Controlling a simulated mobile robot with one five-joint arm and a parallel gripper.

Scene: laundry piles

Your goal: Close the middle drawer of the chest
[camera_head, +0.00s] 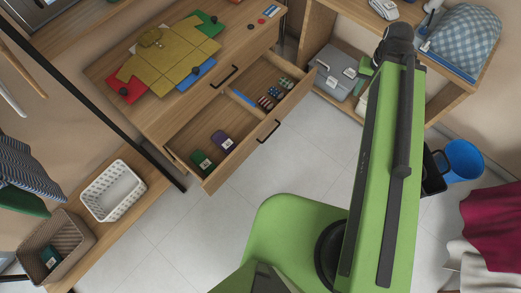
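The wooden chest (165,122) stands at the upper left of the view. One of its drawers (213,181) is pulled out, below a shut drawer with a black handle (224,76). The open drawer has a black handle (269,131) on its front. In it lie a dark green item (201,161), a purple item (222,141), a blue strip (244,99) and several small patterned rolls (274,93). Anything below the open drawer is hidden. My green arm rises at the right, apart from the drawer. I cannot make out my gripper.
Yellow cloth (172,58) lies on the chest top. A white basket (112,190) and a brown basket (55,246) stand at the left. A grey box (336,79) sits on a shelf right of the chest. A blue bin (461,160) stands at the right. Tiled floor before the drawer is clear.

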